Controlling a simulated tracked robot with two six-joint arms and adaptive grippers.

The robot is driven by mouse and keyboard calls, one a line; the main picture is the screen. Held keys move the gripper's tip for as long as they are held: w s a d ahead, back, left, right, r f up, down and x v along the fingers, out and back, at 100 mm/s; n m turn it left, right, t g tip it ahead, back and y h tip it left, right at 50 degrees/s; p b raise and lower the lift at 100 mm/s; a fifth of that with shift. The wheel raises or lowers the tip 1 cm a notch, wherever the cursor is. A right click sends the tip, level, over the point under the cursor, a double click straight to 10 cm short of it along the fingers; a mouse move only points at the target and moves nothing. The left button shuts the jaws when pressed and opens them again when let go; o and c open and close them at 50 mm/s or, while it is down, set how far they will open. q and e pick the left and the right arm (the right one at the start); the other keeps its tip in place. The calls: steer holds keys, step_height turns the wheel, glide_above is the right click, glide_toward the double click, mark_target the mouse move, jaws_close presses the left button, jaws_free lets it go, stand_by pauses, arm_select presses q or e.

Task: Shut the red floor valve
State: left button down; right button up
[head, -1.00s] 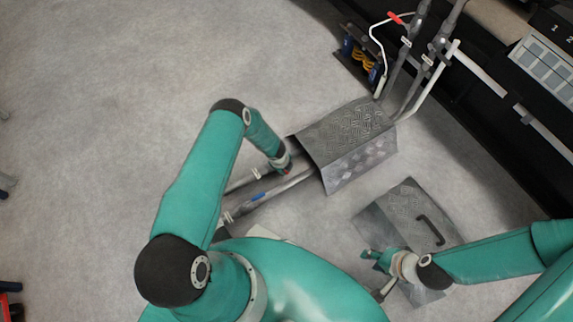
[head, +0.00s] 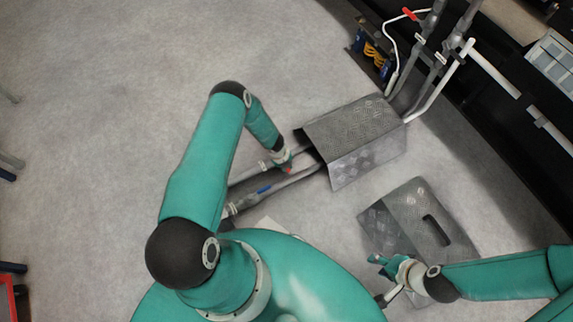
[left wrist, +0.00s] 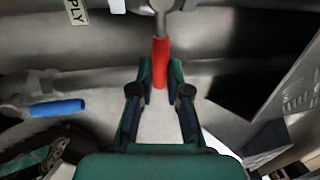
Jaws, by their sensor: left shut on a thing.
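The red valve handle (left wrist: 161,62) shows in the left wrist view, reaching down from a round metal hub at the top and lying across the run of the pipes. My left gripper (left wrist: 161,85) is shut on its lower end. In the head view my left gripper (head: 286,163) is over the floor pipes, left of the tread-plate cover, with only a small red bit visible; the valve body is mostly hidden. My right gripper (head: 378,262) is low at the right, near a loose plate; its jaw opening is unclear.
A tread-plate cover (head: 362,130) bridges the pipes. A blue handle (left wrist: 57,108) lies along a pipe beside the red one. Upright pipes (head: 432,50) stand behind. The floor at left is open.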

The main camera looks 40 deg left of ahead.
arm_select(q)
steer(key=shift+a, duration=0.2)
steer(key=c, duration=1.1)
jaws_free()
steer(key=shift+d, duration=0.1)
steer(key=shift+c, duration=0.2)
step_height(320, 180, up, 12)
steer(key=s, duration=0.2)
steer(key=shift+a+f, duration=0.2)
steer(key=shift+a, duration=0.25)
